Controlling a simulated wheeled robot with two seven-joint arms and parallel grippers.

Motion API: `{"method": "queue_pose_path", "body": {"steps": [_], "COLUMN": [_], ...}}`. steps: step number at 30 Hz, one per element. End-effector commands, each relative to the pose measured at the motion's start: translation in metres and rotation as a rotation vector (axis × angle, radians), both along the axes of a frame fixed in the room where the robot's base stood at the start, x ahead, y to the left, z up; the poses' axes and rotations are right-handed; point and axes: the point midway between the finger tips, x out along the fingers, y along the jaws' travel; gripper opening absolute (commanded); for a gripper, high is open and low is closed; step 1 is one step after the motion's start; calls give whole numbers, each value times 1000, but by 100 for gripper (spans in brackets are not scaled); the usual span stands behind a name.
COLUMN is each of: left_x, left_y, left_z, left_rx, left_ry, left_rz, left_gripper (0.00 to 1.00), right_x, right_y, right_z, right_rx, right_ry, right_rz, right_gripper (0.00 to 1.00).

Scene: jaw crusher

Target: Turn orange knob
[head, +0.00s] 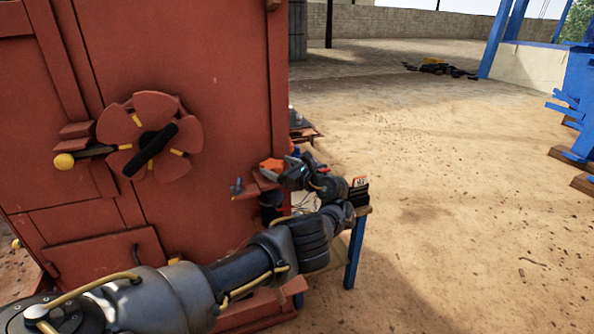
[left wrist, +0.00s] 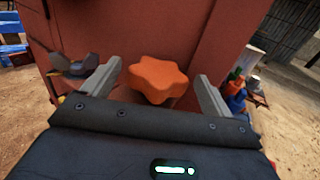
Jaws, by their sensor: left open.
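The orange knob (left wrist: 158,79) has a lobed, star-like shape and sits by the red machine's wall in the left wrist view. In the head view a small orange part of it (head: 272,165) shows at the machine's right edge, mostly hidden by my left gripper (head: 285,172). In the left wrist view my left gripper (left wrist: 158,90) is open, with one pale finger on each side of the knob. I see a gap between each finger and the knob. My right gripper is in neither view.
The red crusher body (head: 235,90) carries a round lobed wheel (head: 150,136) with a black handle. A small blue-legged table (head: 355,250) stands beyond my left arm. A dark lever-like part (left wrist: 75,64) is left of the knob.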

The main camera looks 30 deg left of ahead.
Motion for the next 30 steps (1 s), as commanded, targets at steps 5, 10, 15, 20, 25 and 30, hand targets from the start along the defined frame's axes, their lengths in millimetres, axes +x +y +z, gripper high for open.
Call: {"method": "queue_pose_path", "body": {"steps": [5,10,15,20,25,30], "left_x": [-2,-4,-5,-6,-6,-6], "left_y": [-24,-46,-62,-70,-73,-73], "left_z": [2,2,1,0,-1,-1], "left_rx": [3,3,2,1,-1,-1], "left_ry": [1,0,1,0,0,0], "left_rz": [-2,-3,-1,0,1,1], "left_gripper": [86,86,86,86,86,86], "right_x": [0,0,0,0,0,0], "right_y": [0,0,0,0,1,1], "right_z": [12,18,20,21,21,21], "right_rx": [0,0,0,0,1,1], "right_ry": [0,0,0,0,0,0], "right_rz": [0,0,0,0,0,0], "right_gripper": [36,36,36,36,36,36]}}
